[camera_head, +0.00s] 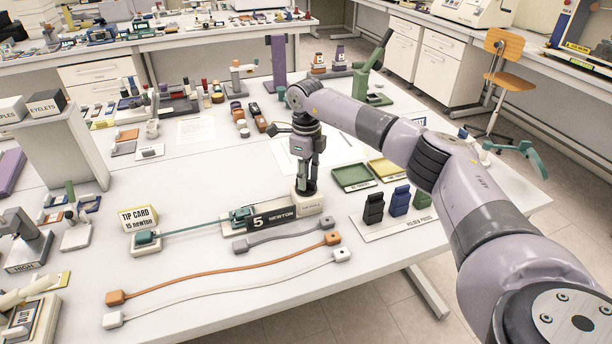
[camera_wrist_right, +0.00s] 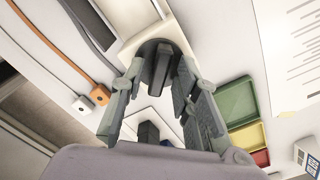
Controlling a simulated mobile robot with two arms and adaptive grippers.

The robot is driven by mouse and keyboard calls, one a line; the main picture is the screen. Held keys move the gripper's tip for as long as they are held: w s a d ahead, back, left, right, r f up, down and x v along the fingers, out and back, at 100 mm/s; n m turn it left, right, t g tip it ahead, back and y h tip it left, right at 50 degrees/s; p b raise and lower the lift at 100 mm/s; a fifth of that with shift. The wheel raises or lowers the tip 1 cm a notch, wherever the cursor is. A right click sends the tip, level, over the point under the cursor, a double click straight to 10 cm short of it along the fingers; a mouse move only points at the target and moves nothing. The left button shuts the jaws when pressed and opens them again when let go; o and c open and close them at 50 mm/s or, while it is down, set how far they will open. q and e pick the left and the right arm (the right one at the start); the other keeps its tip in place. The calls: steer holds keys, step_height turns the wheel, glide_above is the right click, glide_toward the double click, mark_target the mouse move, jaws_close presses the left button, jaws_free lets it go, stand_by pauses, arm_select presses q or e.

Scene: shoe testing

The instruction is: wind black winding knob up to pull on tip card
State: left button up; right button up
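The black winding knob (camera_head: 306,188) stands on a pale block (camera_head: 311,206) at the right end of a pulling rig; it also shows in the right wrist view (camera_wrist_right: 160,64). My right gripper (camera_head: 306,176) points down over it. In the wrist view its fingertips (camera_wrist_right: 158,76) lie on either side of the knob's upright grip, apart, with gaps visible. The yellow tip card (camera_head: 138,217), marked 15 newton, stands upright at the rig's left end behind a green clamp (camera_head: 146,238). A green strap (camera_head: 190,226) runs from it to a green block by the "5 newton" sign (camera_head: 272,219).
Grey, orange (camera_head: 230,268) and white (camera_head: 235,291) cords lie in front of the rig. A holder (camera_head: 392,215) with black, blue and green pieces stands right of the knob. Green (camera_head: 352,186) and yellow trays lie behind it. Fixtures crowd the table's left side.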

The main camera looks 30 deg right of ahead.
stand_by(0.3)
step_height(320, 180, up, 12)
stand_by(0.4)
steer(key=shift+f, duration=0.1)
stand_by(0.4)
